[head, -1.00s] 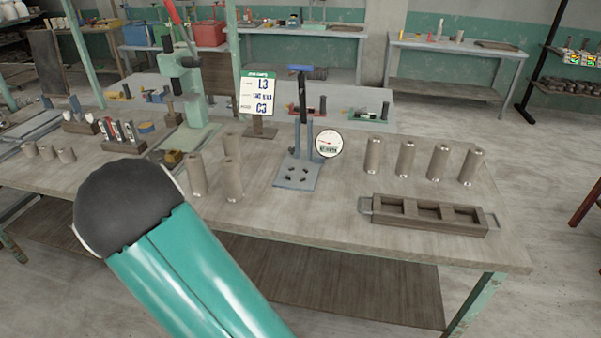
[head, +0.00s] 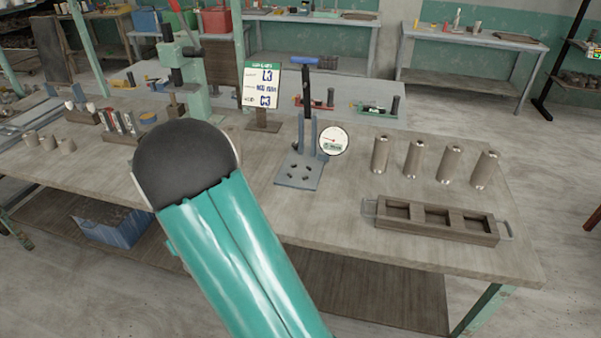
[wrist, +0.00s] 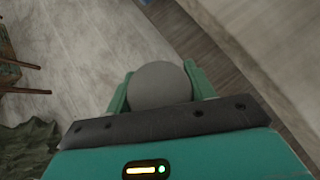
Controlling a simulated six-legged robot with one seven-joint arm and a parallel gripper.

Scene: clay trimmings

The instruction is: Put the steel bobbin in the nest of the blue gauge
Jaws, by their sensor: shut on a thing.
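My gripper (wrist: 160,88) shows in the wrist view, its two green fingers shut on a round grey thing, the end of the steel bobbin (wrist: 160,82). In the head view my arm hides the gripper and the bobbin. The blue gauge (head: 299,170) stands on the bench, right of my arm, with a blue-grey base plate, two uprights, a dark column with a blue top and a round dial (head: 333,141). I see no bobbin between its uprights, though its nest is too small to make out clearly.
Several upright metal cylinders (head: 413,159) stand right of the gauge. A wooden tray (head: 437,219) with three compartments lies before them. A sign (head: 261,86) stands behind the gauge, and a green press (head: 190,80) behind my arm. The bench front between arm and tray is clear.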

